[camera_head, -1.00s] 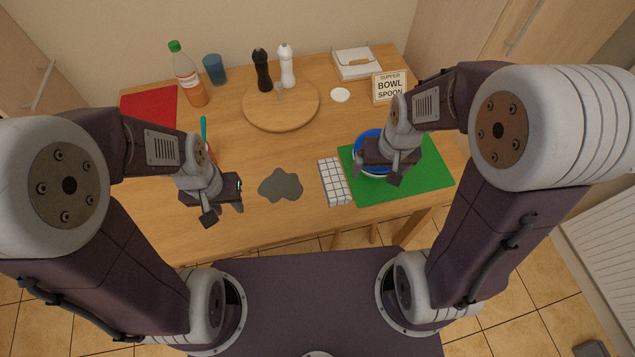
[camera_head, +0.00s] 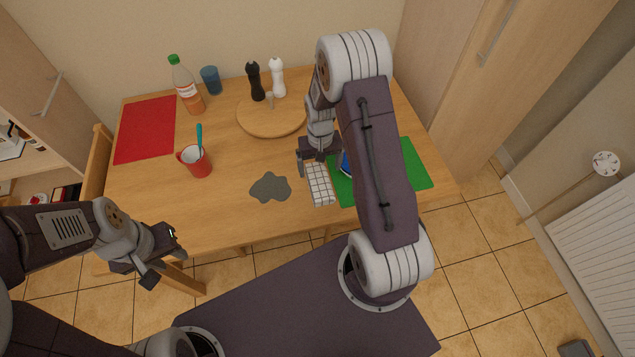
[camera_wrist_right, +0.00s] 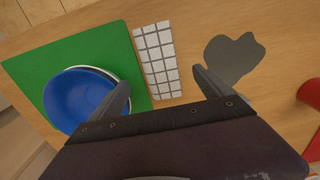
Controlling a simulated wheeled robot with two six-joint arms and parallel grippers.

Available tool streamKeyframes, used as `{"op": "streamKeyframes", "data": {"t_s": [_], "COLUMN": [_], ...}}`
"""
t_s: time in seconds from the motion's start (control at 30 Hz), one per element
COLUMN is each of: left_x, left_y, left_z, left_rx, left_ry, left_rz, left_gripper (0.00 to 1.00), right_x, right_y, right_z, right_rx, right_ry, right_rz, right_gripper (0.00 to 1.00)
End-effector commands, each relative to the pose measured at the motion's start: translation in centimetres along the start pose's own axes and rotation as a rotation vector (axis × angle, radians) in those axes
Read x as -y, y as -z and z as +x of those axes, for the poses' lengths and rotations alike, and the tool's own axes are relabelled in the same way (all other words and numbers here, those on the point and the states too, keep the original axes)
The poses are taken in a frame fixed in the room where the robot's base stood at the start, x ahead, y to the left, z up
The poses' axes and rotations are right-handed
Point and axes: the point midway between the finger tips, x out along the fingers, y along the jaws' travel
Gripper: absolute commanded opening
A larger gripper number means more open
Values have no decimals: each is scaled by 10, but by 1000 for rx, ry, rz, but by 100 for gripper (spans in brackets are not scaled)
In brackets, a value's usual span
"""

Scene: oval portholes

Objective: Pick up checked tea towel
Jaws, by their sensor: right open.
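The checked tea towel (camera_head: 319,186), white with dark lines, lies folded on the wooden table at the left edge of the green mat. It also shows in the right wrist view (camera_wrist_right: 158,62), ahead of and between my fingers. My right gripper (camera_head: 319,160) is open and empty, above the table at the towel's far end in the head view. Both its fingers show in the right wrist view (camera_wrist_right: 163,92), one on either side of the towel's line. My left gripper (camera_head: 166,264) is open and empty, off the table's near left edge.
The green mat (camera_head: 410,165) holds a blue bowl (camera_wrist_right: 83,101), mostly hidden by my right arm in the head view. A grey patch (camera_head: 270,187) lies left of the towel. A red mug (camera_head: 196,162), red mat (camera_head: 146,130), bottle (camera_head: 186,88) and round board (camera_head: 270,118) stand further off.

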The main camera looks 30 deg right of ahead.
Motion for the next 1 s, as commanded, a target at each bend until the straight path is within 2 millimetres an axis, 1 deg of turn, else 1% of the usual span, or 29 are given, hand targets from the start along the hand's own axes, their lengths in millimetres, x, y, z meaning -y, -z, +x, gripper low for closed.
{"op": "streamKeyframes", "data": {"t_s": [0.03, 0.1, 0.2, 0.27, 0.4, 0.5, 0.6, 0.77, 0.8, 0.87, 0.9, 0.97, 1.0], "left_x": [0, 0, 0, 0, 0, 0, 0, 0, 0, 0, 0, 0, 0], "left_y": [0, 0, 0, 0, 0, 0, 0, 0, 0, 0, 0, 0, 0], "left_z": [0, 0, 0, 0, -1, -2, -2, -2, -2, -2, -2, -2, -2], "left_rx": [0, 0, 0, 0, 0, 0, 0, 0, 0, 0, 0, 0, 0], "left_ry": [0, 0, 0, 0, 0, 0, 0, 0, 0, 0, 0, 0, 0], "left_rz": [0, 0, 0, 0, 0, 0, 0, 0, 0, 0, 0, 0, 0], "left_gripper": [36, 36, 36, 36, 36, 36, 36, 36, 36, 36, 36, 36, 36], "right_x": [0, 0, 0, 0, 0, 0, 0, 0, 0, 0, 0, 0, 0], "right_y": [-1, -1, 0, -1, -2, -1, 0, 0, 0, 0, 0, 0, 0], "right_z": [9, 18, 21, 29, 57, 71, 76, 76, 76, 76, 76, 76, 76], "right_rx": [4, 2, 1, 3, 4, 2, 0, -1, -1, -1, -1, -1, -1], "right_ry": [0, 0, 0, 0, 0, 0, 0, 0, 0, 0, 0, 0, 0], "right_rz": [0, -1, -1, -1, -1, -1, -1, -1, -1, -1, -1, -1, -1], "right_gripper": [91, 91, 91, 91, 91, 91, 91, 91, 85, 69, 58, 41, 30]}}
